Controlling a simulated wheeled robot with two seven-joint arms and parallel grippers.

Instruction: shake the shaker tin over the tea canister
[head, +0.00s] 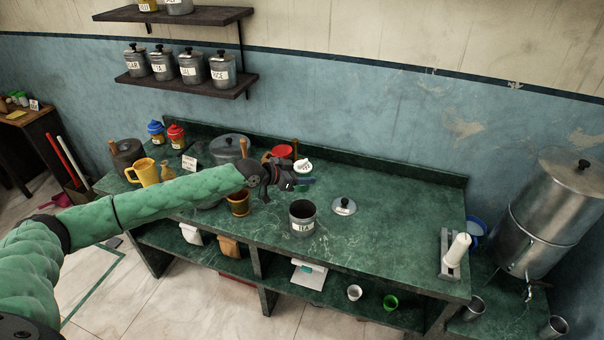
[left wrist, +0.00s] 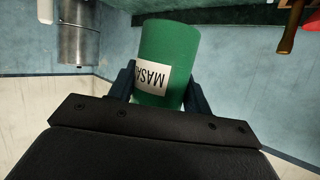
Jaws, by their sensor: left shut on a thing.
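The tea canister (head: 302,226) is a grey metal tin with a TEA label, standing upright and open on the green counter. Its lid (head: 344,207) with a dark knob lies on the counter to its right. My left gripper (head: 300,182) is above the counter, just behind and above the canister's mouth in the head view. In the left wrist view it is shut on the green shaker tin (left wrist: 174,50), whose white label begins MASA and reads upside down. The shaker tin is hard to make out in the head view. My right gripper is not in view.
A brown cup (head: 238,203) and a yellow mug (head: 144,172) stand left. The counter (head: 390,230) right of the lid is mostly clear.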

